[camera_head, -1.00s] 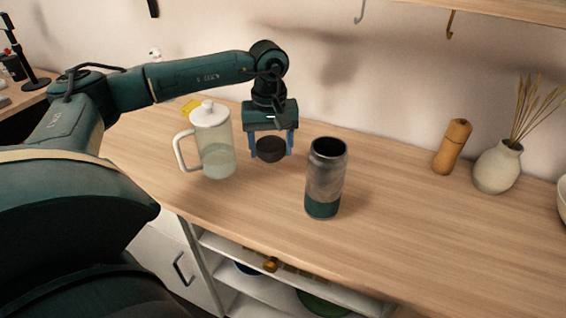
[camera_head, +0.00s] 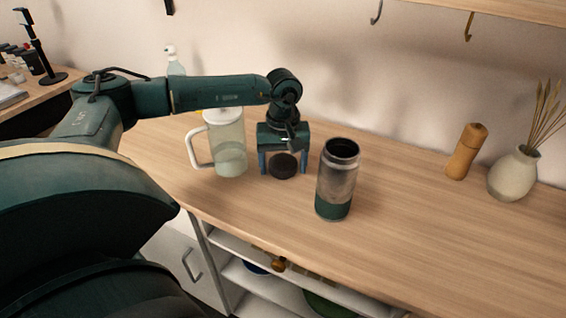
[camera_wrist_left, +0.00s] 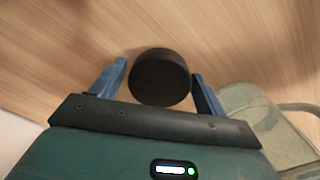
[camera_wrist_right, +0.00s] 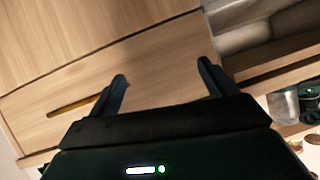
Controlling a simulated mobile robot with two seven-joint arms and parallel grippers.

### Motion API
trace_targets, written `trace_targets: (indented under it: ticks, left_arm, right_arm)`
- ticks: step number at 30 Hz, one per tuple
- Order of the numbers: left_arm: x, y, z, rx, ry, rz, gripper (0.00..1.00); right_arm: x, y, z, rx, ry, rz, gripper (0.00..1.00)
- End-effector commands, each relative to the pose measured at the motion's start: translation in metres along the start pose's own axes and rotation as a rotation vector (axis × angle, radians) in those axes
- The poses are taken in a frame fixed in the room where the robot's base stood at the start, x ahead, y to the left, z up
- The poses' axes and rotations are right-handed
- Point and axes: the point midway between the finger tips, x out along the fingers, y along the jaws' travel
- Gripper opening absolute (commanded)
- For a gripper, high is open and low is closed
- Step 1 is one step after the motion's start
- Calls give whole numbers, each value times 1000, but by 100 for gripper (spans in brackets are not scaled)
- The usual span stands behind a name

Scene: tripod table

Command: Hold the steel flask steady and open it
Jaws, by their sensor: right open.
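The steel flask (camera_head: 337,184) stands upright on the wooden counter, with a green base band and an open dark mouth with no lid on it. Its dark round lid (camera_head: 283,167) sits on the counter to the left of the flask. My left gripper (camera_head: 284,168) is open around the lid, with a finger on each side and small gaps. The lid (camera_wrist_left: 160,78) also shows between the fingertips in the left wrist view. My right gripper (camera_wrist_right: 163,72) is open and empty in its wrist view, in front of a wooden cabinet front; it is outside the head view.
A glass pitcher (camera_head: 230,150) with a white handle stands just left of my left gripper. A wooden mill (camera_head: 466,152) and a vase (camera_head: 513,174) stand to the right. The counter between flask and mill is clear. Open shelves (camera_head: 262,283) lie below the front edge.

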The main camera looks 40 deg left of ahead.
Motion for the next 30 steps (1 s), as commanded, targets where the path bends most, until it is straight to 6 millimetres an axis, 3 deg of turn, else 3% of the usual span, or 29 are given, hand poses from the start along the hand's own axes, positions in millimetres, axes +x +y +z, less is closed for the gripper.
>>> trace_targets:
  ticks: [9,14,24,30]
  left_arm:
    - [-1,0,0,0,0,1,82]
    - [-12,1,0,0,2,3,82]
    - [-82,1,0,1,3,4,82]
    - [-113,1,0,1,2,2,82]
  right_arm:
    - [0,0,-2,-1,4,1,84]
    - [-1,0,-4,-5,4,2,84]
    - [0,1,-3,-4,4,2,84]
    - [0,0,-3,-4,3,2,84]
